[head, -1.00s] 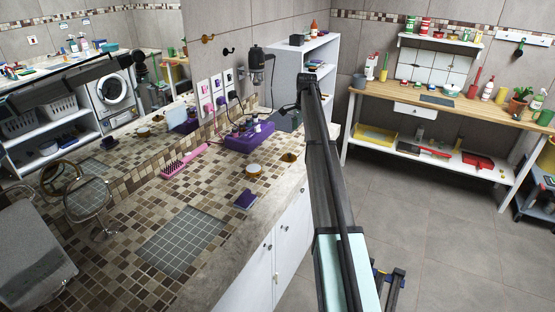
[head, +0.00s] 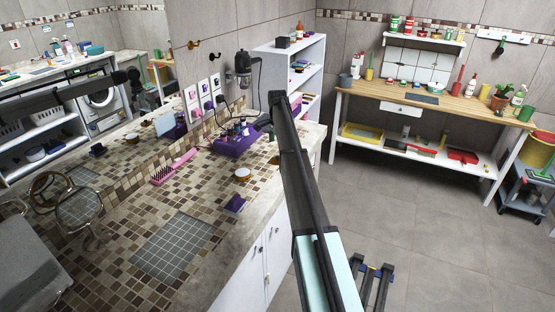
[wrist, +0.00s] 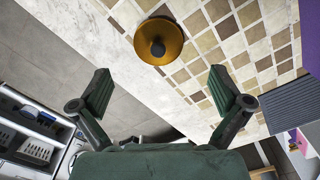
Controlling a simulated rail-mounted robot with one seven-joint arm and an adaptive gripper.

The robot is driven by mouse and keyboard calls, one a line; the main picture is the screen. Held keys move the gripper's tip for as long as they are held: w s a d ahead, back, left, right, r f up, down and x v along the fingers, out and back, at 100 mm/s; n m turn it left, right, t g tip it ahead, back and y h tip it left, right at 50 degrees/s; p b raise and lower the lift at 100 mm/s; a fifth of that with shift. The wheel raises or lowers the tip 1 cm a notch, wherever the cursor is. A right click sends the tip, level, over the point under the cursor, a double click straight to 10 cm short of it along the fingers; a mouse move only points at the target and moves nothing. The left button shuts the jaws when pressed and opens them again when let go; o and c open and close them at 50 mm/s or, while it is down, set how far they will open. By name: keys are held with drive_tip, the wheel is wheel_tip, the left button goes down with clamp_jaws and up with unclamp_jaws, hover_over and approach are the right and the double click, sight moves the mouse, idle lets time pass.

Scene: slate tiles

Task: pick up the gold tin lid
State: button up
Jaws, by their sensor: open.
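The gold tin lid (wrist: 160,42) is round with a dark knob, lying on the brown and cream mosaic counter near its pale stone edge. In the head view the lid (head: 274,160) is small, close beside my arm. My gripper (wrist: 160,85) is open and empty, its two dark ribbed fingers spread wide. In the wrist view the lid lies ahead of the fingertips, roughly centred between them, and nothing touches it. In the head view my gripper (head: 264,121) is near the counter's far end, its fingers hard to make out.
A purple holder (head: 236,140) with small items stands left of the lid. A white shelf (head: 292,62) stands behind.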

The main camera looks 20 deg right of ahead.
sight(278, 157)
drive_tip(key=shift+s+f+p, duration=0.15)
drive_tip(key=shift+f+p, duration=0.5)
drive_tip(key=shift+f, duration=0.3)
drive_tip(key=shift+f+p, duration=0.65)
drive_tip(key=shift+f, duration=1.2)
drive_tip(key=c, duration=1.9)
